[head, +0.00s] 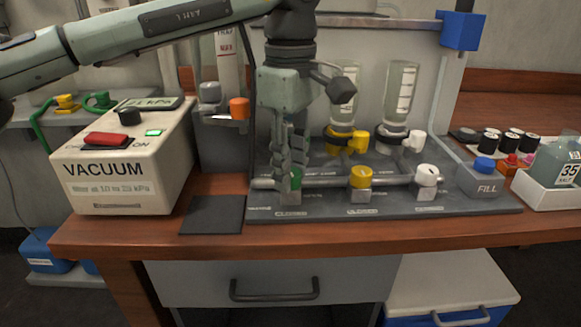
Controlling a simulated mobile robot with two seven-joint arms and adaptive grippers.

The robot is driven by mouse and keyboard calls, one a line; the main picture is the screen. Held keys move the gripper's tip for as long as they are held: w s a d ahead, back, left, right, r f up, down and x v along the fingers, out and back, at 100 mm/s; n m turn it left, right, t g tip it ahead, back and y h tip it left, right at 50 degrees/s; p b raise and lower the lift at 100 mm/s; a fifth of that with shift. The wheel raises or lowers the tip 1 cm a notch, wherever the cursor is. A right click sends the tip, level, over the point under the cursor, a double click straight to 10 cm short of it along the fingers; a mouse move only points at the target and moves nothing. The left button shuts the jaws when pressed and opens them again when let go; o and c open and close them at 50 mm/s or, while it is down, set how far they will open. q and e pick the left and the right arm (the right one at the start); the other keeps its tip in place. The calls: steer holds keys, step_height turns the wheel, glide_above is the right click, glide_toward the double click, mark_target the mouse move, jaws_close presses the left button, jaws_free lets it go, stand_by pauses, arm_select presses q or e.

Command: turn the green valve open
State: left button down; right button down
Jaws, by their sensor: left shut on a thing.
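The green valve (296,179) is at the left end of the grey pipe manifold (325,181) on the workbench. Only a little green shows behind the fingers, so its handle angle is hidden. My left gripper (288,162) points down from above and is shut on the green valve. Right of it on the same manifold are a yellow valve (360,178) and a white valve (427,176). My right gripper is out of view.
A VACUUM box (122,178) with a red switch stands left. A FILL block (481,182) and a white tray (540,196) with a bottle are right. A dark mat (213,214) lies in front.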

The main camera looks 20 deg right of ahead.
arm_select(q)
steer(key=shift+n, duration=0.9)
steer(key=n+b, duration=0.1)
steer(key=n, duration=0.1)
steer(key=shift+n, duration=0.4)
steer(key=n, duration=0.3)
steer(key=shift+n+b, duration=0.3)
steer(key=shift+b, duration=0.05)
steer(key=shift+n, duration=0.9)
steer(key=shift+n+b, duration=0.4)
steer(key=shift+n, duration=0.8)
steer(key=shift+n+b, duration=0.3)
steer(key=shift+n, duration=1.2)
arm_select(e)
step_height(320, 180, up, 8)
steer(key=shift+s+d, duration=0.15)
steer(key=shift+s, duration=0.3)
arm_select(q)
steer(key=shift+r, duration=0.1)
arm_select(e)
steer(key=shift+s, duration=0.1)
